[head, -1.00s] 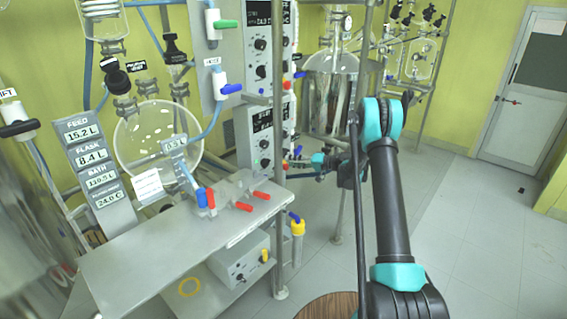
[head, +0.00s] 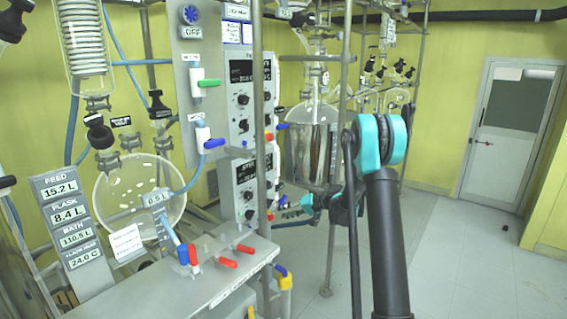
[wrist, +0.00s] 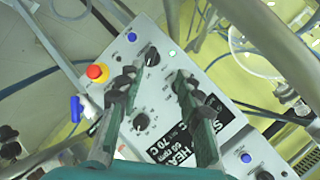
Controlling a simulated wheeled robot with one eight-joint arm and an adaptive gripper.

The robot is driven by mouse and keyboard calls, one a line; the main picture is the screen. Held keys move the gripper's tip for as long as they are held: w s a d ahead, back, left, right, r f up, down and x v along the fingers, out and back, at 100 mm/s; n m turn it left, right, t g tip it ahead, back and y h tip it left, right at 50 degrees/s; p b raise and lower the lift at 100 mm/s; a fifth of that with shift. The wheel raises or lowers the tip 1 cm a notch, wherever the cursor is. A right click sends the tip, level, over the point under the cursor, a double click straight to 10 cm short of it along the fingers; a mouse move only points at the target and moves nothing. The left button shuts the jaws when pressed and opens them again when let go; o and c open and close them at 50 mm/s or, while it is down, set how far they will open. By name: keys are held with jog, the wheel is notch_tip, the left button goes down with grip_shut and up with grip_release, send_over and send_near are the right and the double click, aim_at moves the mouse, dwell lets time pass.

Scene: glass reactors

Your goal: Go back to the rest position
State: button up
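My gripper (wrist: 155,88) is open and empty in the wrist view, its two dark, green-backed fingers spread apart. Between and behind them is a grey control panel (wrist: 150,62) with black knobs, labelled as a heater. Whether the fingers touch the panel cannot be told, but nothing is held. In the head view my gripper (head: 308,203) shows small and teal, low beside the control panel (head: 245,185). My arm is bent, with its elbow raised at the right of centre.
A round glass flask (head: 135,190) and a metal bench (head: 215,285) with red and blue valve handles stand at the left. A glass reactor (head: 308,140) and upright frame poles stand behind the gripper. A red-yellow button (wrist: 97,73) is on the panel. Open floor (head: 450,250) lies at the right.

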jog(key=s+d+r+h, duration=0.2)
jog(key=s+d+h, duration=0.15)
jog(key=s, duration=0.75)
jog(key=s+d+r+h, duration=0.1)
jog(key=s+d+h, duration=0.3)
jog(key=s, duration=0.7)
jog(key=s+d+f+h, duration=0.2)
jog(key=s+d, duration=0.3)
jog(key=s, duration=0.5)
jog(key=s+d+f+m+h, duration=0.1)
jog(key=s+d+f+h, duration=0.1)
jog(key=s+d, duration=0.4)
jog(key=s, duration=0.4)
jog(key=shift+d, duration=0.15)
